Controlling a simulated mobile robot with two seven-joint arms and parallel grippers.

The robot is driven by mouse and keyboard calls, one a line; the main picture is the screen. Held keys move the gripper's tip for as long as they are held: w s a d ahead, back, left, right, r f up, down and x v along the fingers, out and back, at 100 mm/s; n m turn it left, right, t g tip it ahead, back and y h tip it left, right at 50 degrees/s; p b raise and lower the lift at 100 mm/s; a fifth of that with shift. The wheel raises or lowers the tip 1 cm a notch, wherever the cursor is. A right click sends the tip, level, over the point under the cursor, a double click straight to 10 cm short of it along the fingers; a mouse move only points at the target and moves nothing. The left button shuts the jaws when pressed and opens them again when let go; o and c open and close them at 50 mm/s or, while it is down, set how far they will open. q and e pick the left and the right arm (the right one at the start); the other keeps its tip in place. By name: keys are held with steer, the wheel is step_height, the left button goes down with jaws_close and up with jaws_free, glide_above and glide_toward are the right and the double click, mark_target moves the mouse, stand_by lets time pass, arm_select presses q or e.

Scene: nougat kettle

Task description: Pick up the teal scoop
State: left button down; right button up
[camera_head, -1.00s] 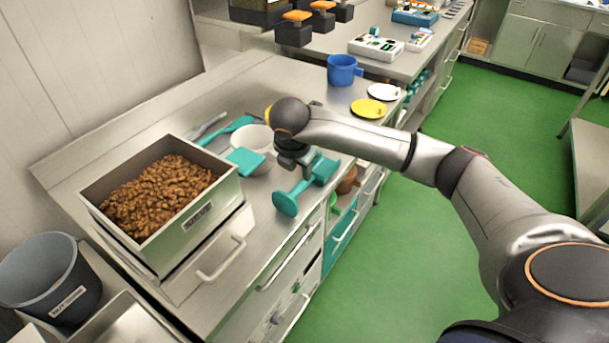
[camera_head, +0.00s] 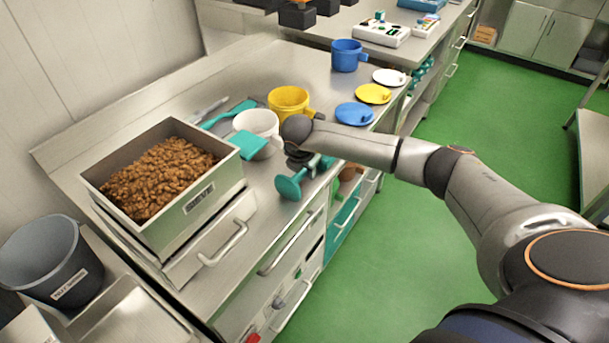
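A teal tool with a round end and a stem (camera_head: 289,187), probably the teal scoop, lies near the front edge of the steel counter. My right gripper (camera_head: 298,161) is right above and behind its stem, pointing down. The fingers are small and dark against the tool, so I cannot tell whether they touch it or how far they are parted. Another teal flat-ended piece (camera_head: 249,145) lies in front of the white cup (camera_head: 258,125), and a long teal utensil (camera_head: 229,113) lies behind. My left gripper is not in view.
A steel bin of walnuts (camera_head: 228,178) stands left of the tool. A yellow cup (camera_head: 289,99) is just behind my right wrist, with a blue lid (camera_head: 354,113) to its right. A blue cup (camera_head: 347,55) stands farther back. Green floor lies right of the counter.

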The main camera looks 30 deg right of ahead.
steer(key=shift+w+d+f, duration=0.1)
steer(key=shift+w+f, duration=0.05)
steer(key=shift+f, duration=0.3)
steer(key=shift+r, duration=0.1)
jaws_close()
